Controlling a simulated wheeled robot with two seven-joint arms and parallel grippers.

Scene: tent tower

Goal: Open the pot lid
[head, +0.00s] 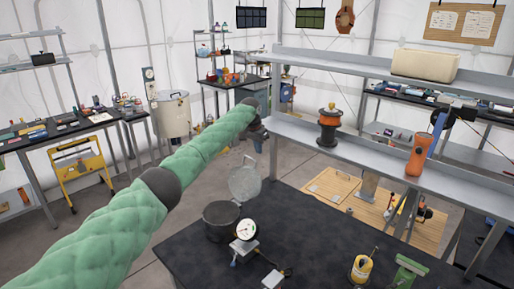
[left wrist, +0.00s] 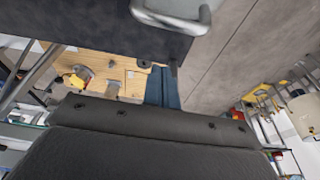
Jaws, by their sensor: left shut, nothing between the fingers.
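The dark pot (head: 221,221) stands at the left side of the black table in the head view. Its round grey lid (head: 244,181) is tilted up steeply at the pot's far right side, leaving the pot's mouth uncovered. I cannot tell whether the lid touches the rim. My left gripper (head: 260,134) is above and beyond the lid, at the end of the green padded arm, apart from it. In the left wrist view its fingers (left wrist: 163,86) are shut and empty. A grey metal handle (left wrist: 172,14) shows at the top of that view. My right gripper is not in view.
The black table (head: 315,235) also holds a dial gauge (head: 246,229), a yellow roll (head: 362,268) and a green item (head: 408,273). A grey shelf (head: 345,147) with an orange spool (head: 328,127) and orange flashlight (head: 419,154) stands behind it. The middle of the table is clear.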

